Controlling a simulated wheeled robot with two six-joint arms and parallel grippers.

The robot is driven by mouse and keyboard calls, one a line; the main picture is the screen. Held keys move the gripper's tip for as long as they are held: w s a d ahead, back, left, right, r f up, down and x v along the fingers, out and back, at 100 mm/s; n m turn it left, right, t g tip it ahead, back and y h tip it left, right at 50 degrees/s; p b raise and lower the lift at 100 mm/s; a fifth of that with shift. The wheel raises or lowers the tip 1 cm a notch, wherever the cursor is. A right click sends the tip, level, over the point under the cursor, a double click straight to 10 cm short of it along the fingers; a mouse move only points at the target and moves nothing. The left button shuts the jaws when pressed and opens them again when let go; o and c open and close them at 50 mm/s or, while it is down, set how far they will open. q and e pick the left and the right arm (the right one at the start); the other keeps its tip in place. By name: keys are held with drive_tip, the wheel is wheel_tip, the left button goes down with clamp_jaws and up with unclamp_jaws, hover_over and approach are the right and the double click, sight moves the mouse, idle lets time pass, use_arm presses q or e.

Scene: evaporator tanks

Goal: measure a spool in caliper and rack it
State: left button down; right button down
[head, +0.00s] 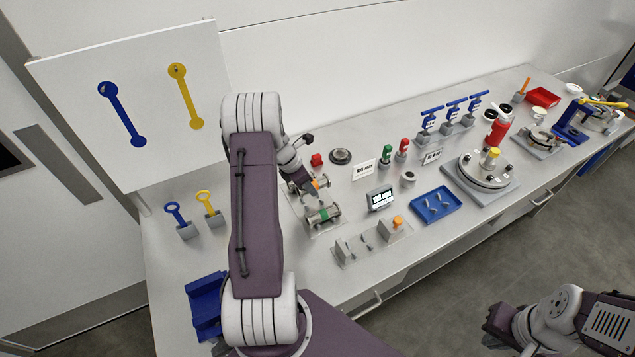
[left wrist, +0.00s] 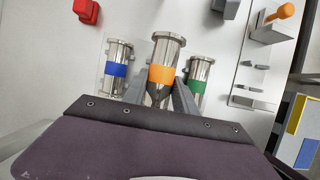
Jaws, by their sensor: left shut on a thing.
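My left gripper (head: 312,187) is shut on the orange-banded spool (left wrist: 165,72), a metal flanged tube. In the left wrist view the fingers clasp it just below the orange band. A blue-banded spool (left wrist: 116,70) is to its left and a green-banded spool (left wrist: 199,78) to its right. The green-banded spool also shows in the head view (head: 323,214), lying on a pale plate. A fixture with grey blocks and an orange knob (head: 397,222), possibly the caliper, is beside a small digital display (head: 380,198). My right gripper (head: 498,325) is low at the right, off the bench; its jaw opening is unclear.
A blue tray (head: 437,205) with small metal parts lies right of the display. A red block (head: 316,160) and a dark round item (head: 341,156) are behind the spools. A blue holder (head: 205,305) stands at the bench's front left. Bare bench shows around the fixture.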

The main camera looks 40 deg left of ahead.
use_arm(q)
drive_tip(key=shift+s+a+f, duration=0.15)
drive_tip(key=shift+s+a, duration=0.1)
drive_tip(key=shift+a+f+b, duration=0.1)
drive_tip(key=shift+f+b, duration=0.15)
drive_tip(key=shift+b, duration=0.2)
drive_tip(key=f+b, duration=0.3)
drive_tip(key=shift+w+d+f, duration=0.15)
drive_tip(key=shift+d, duration=0.05)
drive_tip(key=shift+f+b, duration=0.3)
drive_tip(key=shift+b, duration=0.3)
drive_tip(key=shift+a+f, duration=0.1)
drive_tip(key=shift+f, duration=0.4)
drive_tip(key=c, duration=0.9)
unclamp_jaws()
